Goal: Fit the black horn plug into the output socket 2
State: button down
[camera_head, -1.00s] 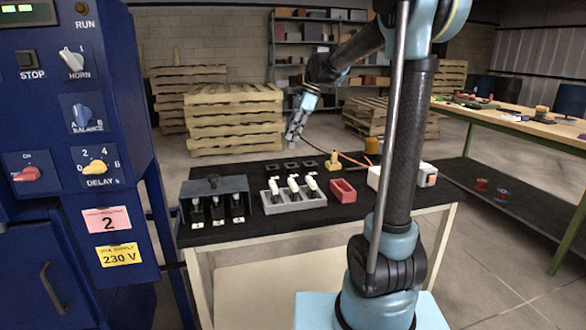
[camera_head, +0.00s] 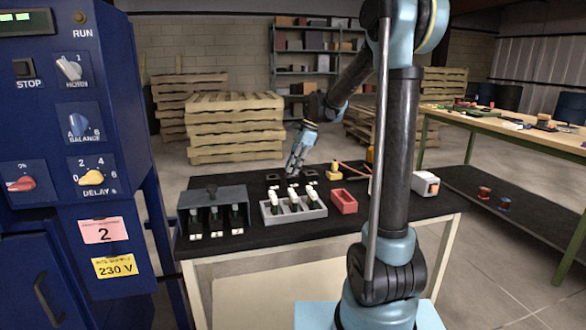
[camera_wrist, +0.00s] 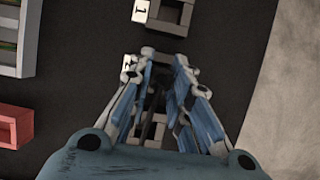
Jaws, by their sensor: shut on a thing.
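My gripper (camera_head: 292,175) points down over the row of dark output sockets at the back of the black table. In the wrist view its fingertips (camera_wrist: 163,62) are close together at the label marked 2 (camera_wrist: 128,68). The fingers hide most of socket 2. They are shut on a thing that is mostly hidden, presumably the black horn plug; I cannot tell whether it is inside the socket. Socket 1 (camera_wrist: 170,14), with its label, shows clear above the fingertips. Another square socket (camera_wrist: 154,131) shows between the fingers.
A grey tray (camera_head: 318,213) with white-topped pieces and a red bin (camera_head: 344,201) stand in front of the sockets. A dark open-fronted box (camera_head: 214,192) stands at left. A yellow piece (camera_head: 333,170) and an orange cable (camera_head: 352,168) lie to the right.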

jog(key=shift+s+d+f, duration=0.1)
jog(key=shift+f, duration=0.3)
jog(key=shift+s, duration=0.1)
jog(key=shift+s+f, duration=0.1)
jog(key=shift+s, duration=0.1)
jog(key=c, duration=1.5)
grip_release()
jog(key=shift+s, duration=0.1)
jog(key=shift+w+f, duration=0.75)
jog(key=shift+w, duration=0.2)
jog(key=shift+s+r, duration=0.4)
jog(key=shift+r, duration=0.15)
